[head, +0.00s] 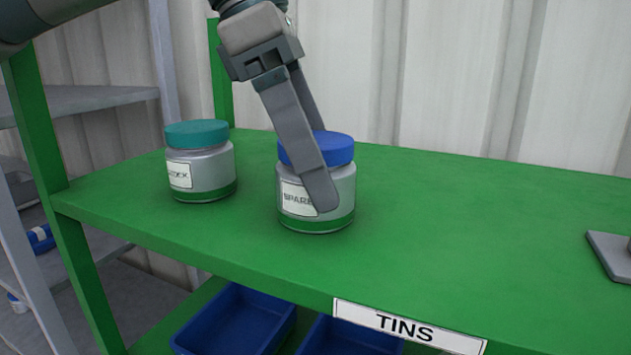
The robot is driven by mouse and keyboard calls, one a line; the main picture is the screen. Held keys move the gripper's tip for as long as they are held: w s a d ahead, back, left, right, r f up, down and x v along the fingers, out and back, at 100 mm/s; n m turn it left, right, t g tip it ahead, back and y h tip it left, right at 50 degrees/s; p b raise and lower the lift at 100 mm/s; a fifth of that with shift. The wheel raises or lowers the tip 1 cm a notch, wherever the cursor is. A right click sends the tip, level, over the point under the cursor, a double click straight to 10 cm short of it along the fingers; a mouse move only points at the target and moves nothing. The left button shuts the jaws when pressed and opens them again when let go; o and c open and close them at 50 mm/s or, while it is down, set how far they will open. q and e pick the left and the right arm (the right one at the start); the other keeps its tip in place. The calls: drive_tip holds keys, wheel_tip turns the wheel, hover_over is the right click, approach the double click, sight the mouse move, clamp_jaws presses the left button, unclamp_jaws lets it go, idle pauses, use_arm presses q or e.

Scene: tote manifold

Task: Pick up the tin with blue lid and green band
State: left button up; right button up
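The tin with blue lid and green band (343,185) stands upright on the green shelf, with a label partly reading "SPARE". My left gripper (318,160) comes down over it from the upper left. One finger crosses in front of the tin's lid and side, hiding part of the label. The other finger passes behind the lid, and its tip is hidden. The fingers are on either side of the tin, but I cannot tell whether they press on it. My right gripper is not in view.
A second tin with a teal lid and green band (200,163) stands to the left on the green shelf (450,230). A grey flat object (610,253) lies at the right edge. Blue bins (235,320) sit below. The shelf's middle right is clear.

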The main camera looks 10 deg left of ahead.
use_arm(q)
drive_tip(key=shift+x, duration=1.55)
drive_tip(key=shift+s, duration=0.1)
drive_tip(key=c, duration=1.2)
